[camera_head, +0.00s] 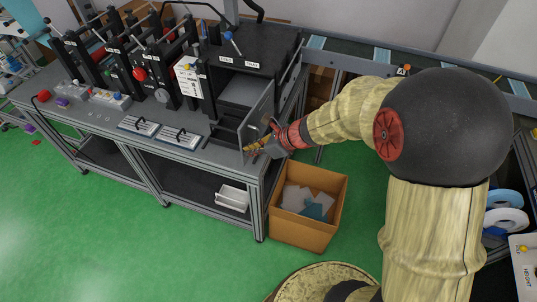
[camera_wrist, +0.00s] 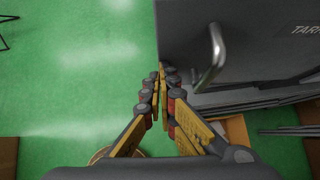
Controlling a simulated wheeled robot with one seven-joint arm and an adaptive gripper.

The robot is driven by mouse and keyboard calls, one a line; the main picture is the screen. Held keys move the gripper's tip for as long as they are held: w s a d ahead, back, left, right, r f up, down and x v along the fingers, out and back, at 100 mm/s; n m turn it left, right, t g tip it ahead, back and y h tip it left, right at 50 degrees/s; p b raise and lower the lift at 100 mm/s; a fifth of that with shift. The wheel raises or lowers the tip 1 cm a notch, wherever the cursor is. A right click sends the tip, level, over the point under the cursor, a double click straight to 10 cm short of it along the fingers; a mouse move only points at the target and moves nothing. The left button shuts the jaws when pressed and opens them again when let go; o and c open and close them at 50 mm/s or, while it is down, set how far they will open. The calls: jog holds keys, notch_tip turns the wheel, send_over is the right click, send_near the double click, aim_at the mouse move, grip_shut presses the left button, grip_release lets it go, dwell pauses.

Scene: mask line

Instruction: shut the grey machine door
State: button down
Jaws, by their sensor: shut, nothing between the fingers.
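The grey machine door (camera_head: 257,116) stands open, swung out from the front of the dark machine (camera_head: 262,42). The machine's grey inside shows to the left of it. In the wrist view a metal bar handle (camera_wrist: 213,58) shows just right of my fingertips. My gripper (camera_head: 253,149) is at the lower part of the door, near its outer side. In the wrist view my gripper (camera_wrist: 163,72) is shut and empty, with its fingertips beside the edge of a dark grey panel (camera_wrist: 185,25). I cannot tell whether they touch it.
A cardboard box (camera_head: 305,228) with grey and blue sheets stands on the green floor, below my forearm. The workbench (camera_head: 200,153) carries two flat trays with handles and several fixtures at left. A conveyor (camera_head: 345,52) runs behind. Floor in front is clear.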

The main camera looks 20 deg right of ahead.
jog(key=w+a+m+t+h+b, duration=0.25)
jog(key=w+a+m+h, duration=0.4)
jog(key=w+a, duration=0.65)
jog(key=w+d+m+h+p, duration=0.1)
jog(key=w+m+h+p, duration=0.3)
jog(key=w, duration=1.7)
jog(key=shift+d+m+p, duration=0.35)
jog(key=shift+m+p, duration=1.6)
jog(key=shift+p, duration=1.25)
jog(key=shift+s+f, duration=0.1)
